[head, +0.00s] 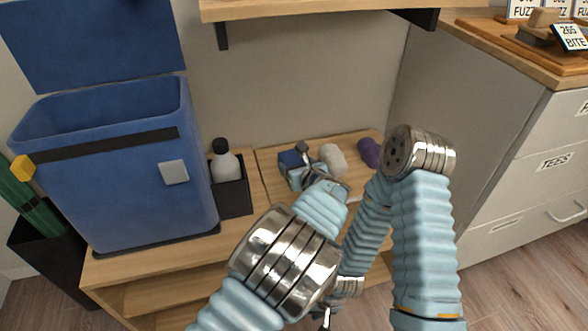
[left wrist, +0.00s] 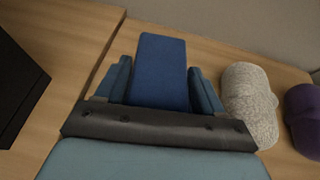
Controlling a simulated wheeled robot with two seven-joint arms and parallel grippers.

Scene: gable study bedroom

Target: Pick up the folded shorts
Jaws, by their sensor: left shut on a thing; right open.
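The folded shorts, a dark blue folded block (head: 292,159), are at the wooden shelf top in the head view. They also show in the left wrist view (left wrist: 161,62), upright between two teal fingers. My left gripper (head: 304,168) is shut on them, one finger on each side. Its wrist hides part of them in the head view. Whether their underside touches the wood cannot be told. My right gripper (head: 326,319) is low in the head view, open, mostly hidden behind my left arm and away from the shorts.
A grey-white knitted bundle (head: 334,160) lies close right of the shorts, with a purple bundle (head: 369,152) beyond. A black caddy (head: 232,191) holds a grey bottle (head: 225,160) on the left, beside a blue bin (head: 130,190). A wall shelf (head: 320,9) overhangs; white drawers (head: 520,165) stand right.

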